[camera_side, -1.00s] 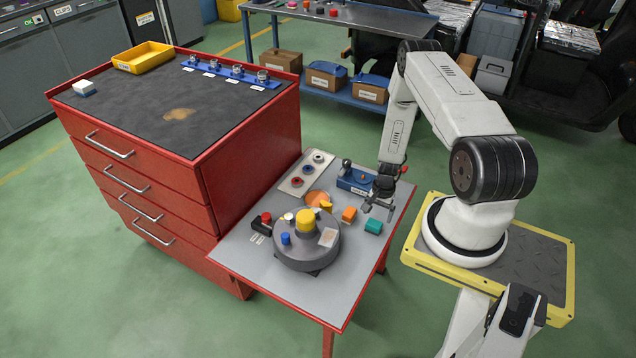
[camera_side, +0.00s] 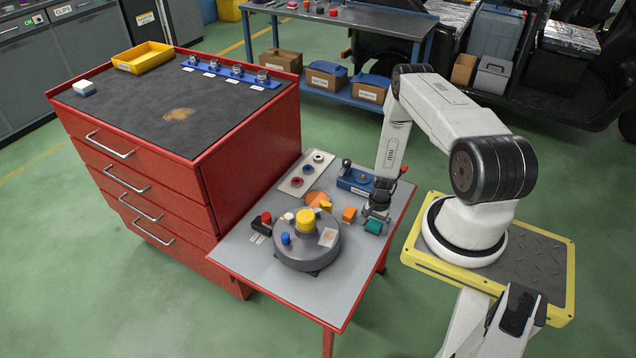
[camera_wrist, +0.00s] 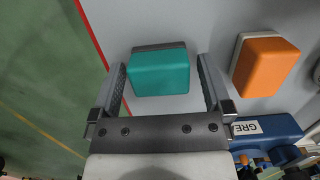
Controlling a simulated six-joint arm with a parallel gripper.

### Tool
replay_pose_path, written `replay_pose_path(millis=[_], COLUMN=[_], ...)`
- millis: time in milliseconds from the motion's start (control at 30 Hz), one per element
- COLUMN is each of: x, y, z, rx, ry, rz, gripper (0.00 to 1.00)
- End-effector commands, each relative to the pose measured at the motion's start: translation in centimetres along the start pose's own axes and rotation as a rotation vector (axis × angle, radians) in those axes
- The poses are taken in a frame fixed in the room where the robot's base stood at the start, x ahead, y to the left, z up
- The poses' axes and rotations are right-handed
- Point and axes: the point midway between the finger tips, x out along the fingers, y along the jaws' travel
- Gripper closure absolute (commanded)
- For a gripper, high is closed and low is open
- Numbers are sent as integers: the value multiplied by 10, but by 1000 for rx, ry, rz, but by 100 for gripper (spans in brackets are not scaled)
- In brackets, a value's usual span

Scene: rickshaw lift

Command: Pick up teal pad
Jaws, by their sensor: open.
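The teal pad (camera_side: 373,227) lies on the grey tabletop near its right edge. In the wrist view the teal pad (camera_wrist: 160,73) sits between the two fingers, with a dark grey strip along its far side. My gripper (camera_side: 376,218) is low over the pad in the side view and partly hides it. In the wrist view my gripper (camera_wrist: 161,80) is open, with one finger on each side of the pad. A narrow gap shows on both sides. The side view is too small to tell the exact fingertip height.
An orange pad (camera_wrist: 265,66) lies just right of the right finger. A blue fixture (camera_side: 355,181) stands behind my gripper, and a round grey device (camera_side: 300,262) with a yellow knob stands to the left. The red table edge (camera_wrist: 96,40) is close on the left in the wrist view.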

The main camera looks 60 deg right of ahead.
Motion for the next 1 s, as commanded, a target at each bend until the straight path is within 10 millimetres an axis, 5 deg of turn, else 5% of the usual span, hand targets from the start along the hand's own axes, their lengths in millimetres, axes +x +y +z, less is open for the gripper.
replay_pose_path(millis=[367, 667, 1000], x=[0, 0, -2], y=[0, 0, 0], z=[0, 0, 0], rx=[0, 0, 0], ry=[0, 0, -1], rz=[0, 0, 0], gripper=[0, 92, 94])
